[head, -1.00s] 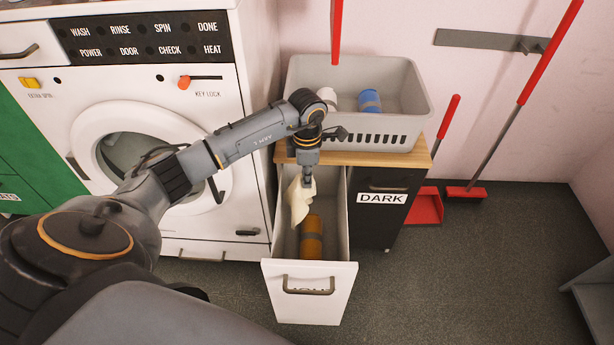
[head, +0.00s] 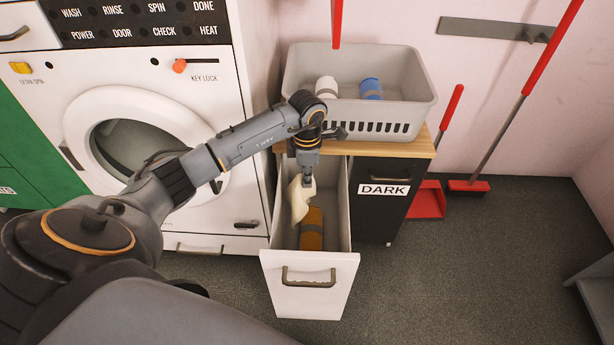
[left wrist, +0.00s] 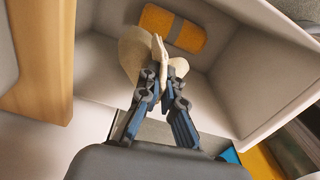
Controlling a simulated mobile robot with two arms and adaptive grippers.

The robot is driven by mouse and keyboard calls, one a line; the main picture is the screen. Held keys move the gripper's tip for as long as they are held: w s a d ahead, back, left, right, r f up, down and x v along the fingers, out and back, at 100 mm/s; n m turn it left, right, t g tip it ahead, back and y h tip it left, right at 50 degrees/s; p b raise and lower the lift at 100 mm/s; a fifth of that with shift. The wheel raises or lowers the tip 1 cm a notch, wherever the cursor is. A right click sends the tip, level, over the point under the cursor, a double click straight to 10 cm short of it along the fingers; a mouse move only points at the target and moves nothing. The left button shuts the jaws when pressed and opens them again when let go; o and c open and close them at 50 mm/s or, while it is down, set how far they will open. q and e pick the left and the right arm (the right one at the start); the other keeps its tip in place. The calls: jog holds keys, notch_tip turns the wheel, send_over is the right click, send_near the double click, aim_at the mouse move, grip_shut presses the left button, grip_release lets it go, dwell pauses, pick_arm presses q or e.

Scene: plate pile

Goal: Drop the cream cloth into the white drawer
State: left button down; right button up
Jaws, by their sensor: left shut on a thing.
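The white drawer (head: 309,272) is pulled open below the wooden top. My left gripper (head: 307,184) points down over the open drawer, in its back part. It is shut on the cream cloth (head: 298,200), which hangs from the fingers at the drawer's opening. In the left wrist view the fingers (left wrist: 161,68) pinch the cream cloth (left wrist: 134,52), and it spreads to both sides of them. An orange rolled item (head: 312,229) lies in the drawer; it also shows in the left wrist view (left wrist: 173,28). My right gripper is not in view.
A grey basket (head: 400,120) with a white roll (head: 327,88) and a blue roll (head: 371,88) stands on the wooden top (head: 420,146). A black drawer (head: 376,215) labelled DARK is right of the open one. A washing machine (head: 140,110) stands left. Floor in front is clear.

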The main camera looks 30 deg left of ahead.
pick_arm(q)
jog(key=c, duration=0.8)
grip_release()
jog(key=shift+c, duration=0.2)
jog(key=o, duration=0.6)
jog(key=shift+o, duration=0.2)
jog(key=shift+r+p, duration=2.05)
jog(key=shift+r, duration=0.7)
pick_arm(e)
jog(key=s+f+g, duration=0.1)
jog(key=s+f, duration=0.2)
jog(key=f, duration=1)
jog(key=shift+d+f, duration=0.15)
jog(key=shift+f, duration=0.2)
